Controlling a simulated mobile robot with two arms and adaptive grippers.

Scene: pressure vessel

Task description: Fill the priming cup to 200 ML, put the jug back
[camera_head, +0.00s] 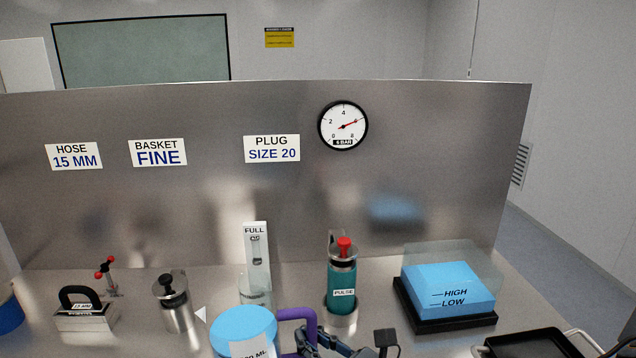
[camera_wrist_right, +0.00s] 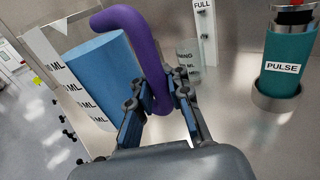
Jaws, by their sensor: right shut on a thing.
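The jug (camera_head: 244,326) holds blue liquid and has a purple handle (camera_head: 303,318) and ML marks; it stands at the bottom middle of the head view. In the right wrist view the jug (camera_wrist_right: 95,75) is at the left. My right gripper (camera_wrist_right: 160,92) is shut on the purple handle. In the head view the right gripper (camera_head: 312,338) shows at the bottom edge. The clear priming cup (camera_head: 254,284) is just behind the jug, partly hidden by it. Its label shows in part in the wrist view (camera_wrist_right: 187,56). I cannot read its level. My left gripper is out of view.
A FULL gauge plate (camera_head: 256,250) rises behind the cup. A teal PULSE bottle (camera_head: 341,285) stands in a metal holder to the right. A blue HIGH/LOW block (camera_head: 447,288) sits in a black tray. A metal canister (camera_head: 175,305) and handled weight (camera_head: 82,315) are left.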

